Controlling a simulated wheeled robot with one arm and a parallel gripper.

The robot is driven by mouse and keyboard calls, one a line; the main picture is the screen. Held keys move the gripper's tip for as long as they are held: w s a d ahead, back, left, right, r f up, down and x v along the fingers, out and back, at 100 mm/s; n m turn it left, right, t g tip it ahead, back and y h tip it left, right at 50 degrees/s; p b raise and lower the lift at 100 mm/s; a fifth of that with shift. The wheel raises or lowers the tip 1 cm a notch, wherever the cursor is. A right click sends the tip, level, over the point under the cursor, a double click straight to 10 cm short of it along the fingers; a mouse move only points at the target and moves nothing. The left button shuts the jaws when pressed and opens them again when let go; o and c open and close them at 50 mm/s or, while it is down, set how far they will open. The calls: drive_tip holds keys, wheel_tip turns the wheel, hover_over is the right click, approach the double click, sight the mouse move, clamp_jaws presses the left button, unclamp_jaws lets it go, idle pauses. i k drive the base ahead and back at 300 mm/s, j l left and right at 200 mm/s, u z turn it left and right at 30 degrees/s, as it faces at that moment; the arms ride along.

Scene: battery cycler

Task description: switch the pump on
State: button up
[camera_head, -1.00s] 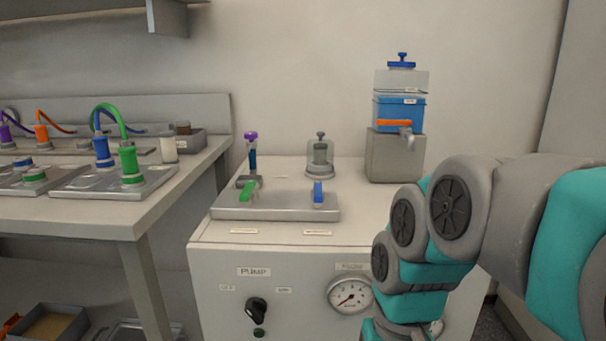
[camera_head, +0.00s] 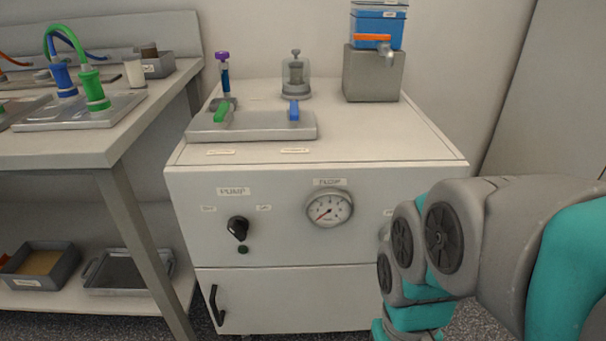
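The pump's black rotary knob (camera_head: 238,228) is on the front panel of the white cabinet (camera_head: 270,300), under a label reading PUMP (camera_head: 234,191). Its pointer leans to the upper left, toward the left small label (camera_head: 208,209); another small label (camera_head: 264,208) is on its right. A dark green indicator (camera_head: 243,250) below the knob looks unlit. A round gauge (camera_head: 330,209) to the right has a red needle pointing lower left. My arm shows at the lower right, apart from the knob. My gripper is out of view.
A bench (camera_head: 100,150) is on the left. A black door handle (camera_head: 216,305) protrudes below the knob.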

sight(237, 226)
drive_tip(key=k+l+u, duration=0.15)
drive_tip(key=u, duration=0.2)
drive_tip(key=k+l+u, duration=0.2)
drive_tip(key=u, duration=0.2)
drive_tip(key=k+l+u, duration=0.2)
drive_tip(key=u, duration=0.15)
